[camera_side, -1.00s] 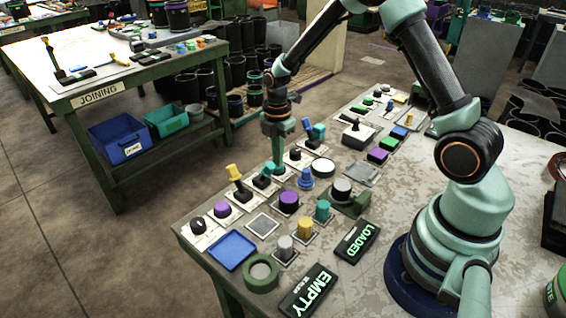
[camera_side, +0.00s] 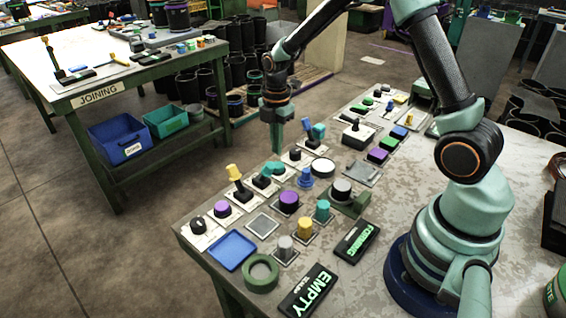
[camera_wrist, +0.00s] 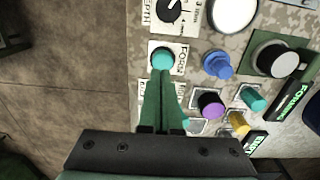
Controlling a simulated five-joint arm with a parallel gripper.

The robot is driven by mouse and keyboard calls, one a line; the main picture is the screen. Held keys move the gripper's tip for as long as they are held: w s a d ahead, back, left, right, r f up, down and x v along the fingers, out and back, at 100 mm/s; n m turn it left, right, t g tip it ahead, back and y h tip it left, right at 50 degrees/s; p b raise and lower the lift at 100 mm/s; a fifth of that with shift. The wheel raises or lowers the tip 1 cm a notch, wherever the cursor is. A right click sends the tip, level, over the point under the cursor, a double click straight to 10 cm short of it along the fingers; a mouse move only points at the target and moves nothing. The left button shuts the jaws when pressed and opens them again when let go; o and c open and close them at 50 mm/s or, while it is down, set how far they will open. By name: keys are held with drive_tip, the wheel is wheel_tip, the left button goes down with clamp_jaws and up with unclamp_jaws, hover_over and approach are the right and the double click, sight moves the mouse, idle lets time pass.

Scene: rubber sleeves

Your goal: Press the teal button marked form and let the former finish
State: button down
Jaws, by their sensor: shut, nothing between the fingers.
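The teal button (camera_wrist: 162,57) is round and sits on a pale plate marked FORM in the wrist view. In the side view a teal knob-like top (camera_side: 275,168) shows just below my gripper (camera_side: 277,150). My gripper is shut and empty, its fingertips pointing down a little above the panel.
A second display (camera_side: 309,291) reads EMPTY. Around the button stand a blue knob (camera_wrist: 218,65), a purple button (camera_wrist: 210,103), a white round pad (camera_side: 322,167) and a yellow-topped lever (camera_side: 235,175). A blue tray (camera_side: 232,250) lies at the front left corner. The air above the panel is free.

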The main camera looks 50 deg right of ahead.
sight(276, 164)
wheel_tip(276, 164, up, 9)
drive_tip(key=shift+r, duration=0.15)
drive_tip(key=shift+w, duration=0.1)
idle(0.5)
drive_tip(key=s+a+r+m+t, duration=0.2)
drive_tip(key=s+r+m, duration=0.2)
drive_tip(key=s+m, duration=0.4)
drive_tip(key=s+a+r+m+t, duration=0.3)
drive_tip(key=s+r+m, duration=0.2)
drive_tip(key=m, duration=0.5)
drive_tip(key=shift+s+a+r, duration=0.15)
drive_tip(key=shift+s+a, duration=0.1)
drive_tip(key=shift+s, duration=1.15)
